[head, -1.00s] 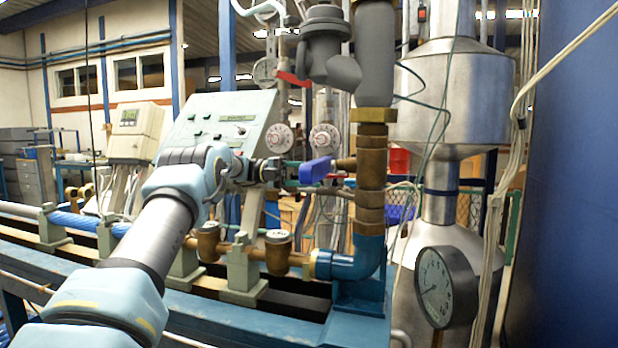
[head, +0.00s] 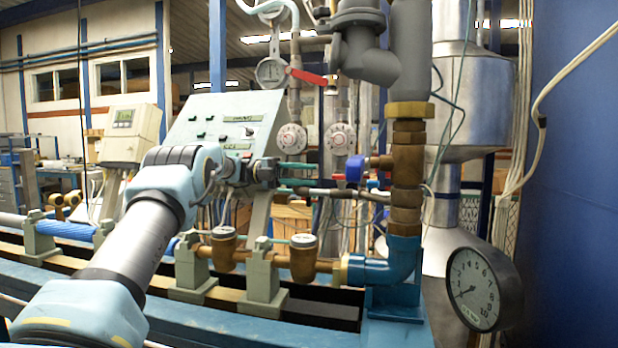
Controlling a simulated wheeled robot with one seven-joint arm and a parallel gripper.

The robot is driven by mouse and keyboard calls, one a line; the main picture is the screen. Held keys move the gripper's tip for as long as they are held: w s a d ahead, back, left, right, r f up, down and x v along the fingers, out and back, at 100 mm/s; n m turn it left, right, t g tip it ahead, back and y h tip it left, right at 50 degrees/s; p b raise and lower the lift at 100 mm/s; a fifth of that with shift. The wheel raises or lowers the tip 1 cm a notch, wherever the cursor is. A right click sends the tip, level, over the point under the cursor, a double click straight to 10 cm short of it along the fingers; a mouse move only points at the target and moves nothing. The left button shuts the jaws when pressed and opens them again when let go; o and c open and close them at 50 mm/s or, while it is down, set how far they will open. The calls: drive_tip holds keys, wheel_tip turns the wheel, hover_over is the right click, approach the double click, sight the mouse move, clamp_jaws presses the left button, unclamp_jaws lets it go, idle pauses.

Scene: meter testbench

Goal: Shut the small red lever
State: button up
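The small red lever (head: 308,76) shows at the upper middle of the head view, sloping slightly down to the right. It sits on a thin vertical pipe beside a small round gauge (head: 271,72). My gripper (head: 308,174) is well below the lever and apart from it, pointing right. Its two thin fingers appear spread with a gap and nothing between them. A blue valve handle (head: 355,168) is to the right of the fingers, on a brass fitting; the depth between them is hard to tell.
A thick grey and brass pipe (head: 407,160) stands right of my gripper, with a large dial gauge (head: 482,289) at lower right. A sloped control panel (head: 222,125) is behind my arm. Brass meters (head: 303,258) line the bench below. A blue wall (head: 570,200) bounds the right.

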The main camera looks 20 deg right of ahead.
drive_tip(key=s+d+r+t+h, duration=0.1)
drive_tip(key=r, duration=0.1)
drive_tip(key=s+d+r+n+t+h+b, duration=0.1)
drive_tip(key=s+d+r+h, duration=0.1)
drive_tip(key=s+d+r+n+t+h, duration=0.1)
drive_tip(key=r, duration=0.1)
drive_tip(key=shift+s+d+r+h, duration=0.25)
drive_tip(key=shift+s+r+h, duration=0.05)
drive_tip(key=shift+s+r, duration=0.1)
clamp_jaws()
drive_tip(key=s+a+f+n+t+b, duration=0.1)
drive_tip(key=s+a+f+n+t, duration=0.2)
drive_tip(key=s+a+n+t, duration=0.4)
drive_tip(key=s+a+f+n+t+b, duration=0.2)
drive_tip(key=s+a+f+n+t, duration=0.25)
drive_tip(key=t, duration=0.55)
drive_tip(key=w+p+x, duration=0.1)
drive_tip(key=p+x, duration=0.3)
drive_tip(key=x, duration=0.7)
drive_tip(key=shift+w+r+g+p, duration=0.3)
drive_tip(key=shift+w, duration=0.2)
